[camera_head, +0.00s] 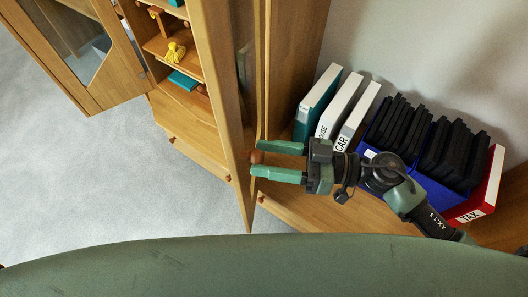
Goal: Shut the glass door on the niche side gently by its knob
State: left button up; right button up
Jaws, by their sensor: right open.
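A wooden door (224,100) of the cabinet shows nearly edge-on in the middle of the head view and stands open. A narrow strip of what looks like its glass (243,45) shows near the top. Its round brown knob (256,156) sticks out to the right, near the door's lower end. My right gripper (260,159) comes in from the right and is open. Its two green fingers lie on either side of the knob; I cannot tell whether they touch it. My left gripper is not in view.
Another glass door (112,84) stands open at upper left. Shelves between hold a yellow figure (174,52) and a teal book (184,82). Right of my gripper stand white binders (340,105), a blue box (425,170) of black folders and a red binder (488,186). Grey floor (100,170) is clear.

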jog(key=shift+w+a, duration=0.15)
jog(key=shift+a, duration=0.25)
grip_shut()
dwell(1.2)
